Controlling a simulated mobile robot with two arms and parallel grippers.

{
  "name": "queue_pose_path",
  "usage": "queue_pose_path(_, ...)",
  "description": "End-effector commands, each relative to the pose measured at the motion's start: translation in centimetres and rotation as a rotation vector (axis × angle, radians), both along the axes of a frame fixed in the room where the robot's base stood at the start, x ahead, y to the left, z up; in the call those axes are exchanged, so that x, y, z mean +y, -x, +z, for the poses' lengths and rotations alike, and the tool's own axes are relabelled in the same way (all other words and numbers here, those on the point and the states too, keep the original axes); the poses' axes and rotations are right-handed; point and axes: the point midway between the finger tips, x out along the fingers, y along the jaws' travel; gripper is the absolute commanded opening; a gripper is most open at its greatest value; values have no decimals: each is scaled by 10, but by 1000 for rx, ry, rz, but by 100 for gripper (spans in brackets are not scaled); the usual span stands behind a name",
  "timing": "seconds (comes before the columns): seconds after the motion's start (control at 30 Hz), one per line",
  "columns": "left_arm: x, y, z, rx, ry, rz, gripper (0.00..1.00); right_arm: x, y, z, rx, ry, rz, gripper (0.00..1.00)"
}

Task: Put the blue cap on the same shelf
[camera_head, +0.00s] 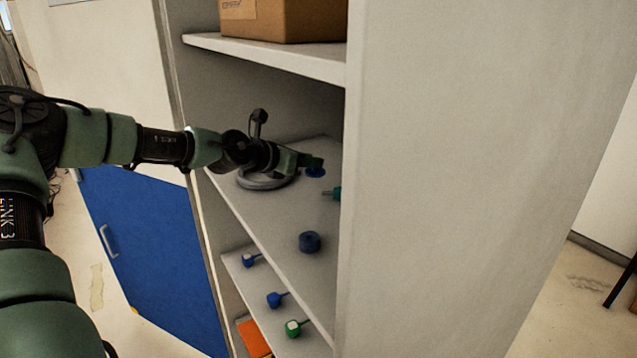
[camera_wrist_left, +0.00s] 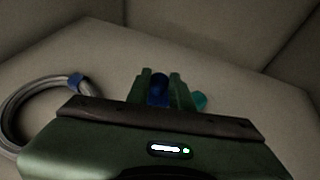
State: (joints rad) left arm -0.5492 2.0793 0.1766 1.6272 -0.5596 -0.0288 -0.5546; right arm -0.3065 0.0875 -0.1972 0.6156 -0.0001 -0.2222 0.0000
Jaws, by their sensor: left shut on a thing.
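My left gripper (camera_head: 308,162) reaches into the middle shelf (camera_head: 275,215) of the white shelf unit. In the left wrist view its fingers (camera_wrist_left: 159,90) are shut on a small blue cap (camera_wrist_left: 158,88). The blue cap (camera_head: 315,172) shows just under the fingertips in the head view, low over the shelf surface. I cannot tell whether it touches the shelf. Its lower part is hidden by the gripper. My right gripper is in neither view.
A grey coiled hose (camera_head: 265,181) lies under my left wrist. A teal piece (camera_head: 333,193) and a dark blue round piece (camera_head: 310,242) are on the same shelf. Blue and green handled pieces (camera_head: 275,299) lie on the shelf below. A cardboard box (camera_head: 300,22) stands above.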

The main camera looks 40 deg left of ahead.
Motion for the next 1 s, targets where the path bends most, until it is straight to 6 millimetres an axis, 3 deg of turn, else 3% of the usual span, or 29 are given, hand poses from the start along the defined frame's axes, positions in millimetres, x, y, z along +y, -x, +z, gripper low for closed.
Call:
queue_pose_path(0.1, 0, 0, -16, -1, 0, 0, 0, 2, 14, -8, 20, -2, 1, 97)
queue_pose_path(0.2, 0, 0, -22, -1, 0, 0, 0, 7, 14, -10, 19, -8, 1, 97)
queue_pose_path(0.43, 0, 0, -54, 0, -1, 0, 0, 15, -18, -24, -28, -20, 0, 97)
queue_pose_path(0.6, 0, -1, -53, -2, -2, -1, 0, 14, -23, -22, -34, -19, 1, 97)
queue_pose_path(0.87, 0, -1, -58, -2, -2, -1, 0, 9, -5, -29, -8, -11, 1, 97)
queue_pose_path(0.9, 0, 0, -57, -1, -2, -1, 27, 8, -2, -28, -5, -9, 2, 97)
queue_pose_path(0.97, 0, 0, -56, -1, -2, -1, 44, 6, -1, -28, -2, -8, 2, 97)
queue_pose_path(1.0, 0, 0, -56, -1, -2, -1, 44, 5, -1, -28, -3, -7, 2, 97)
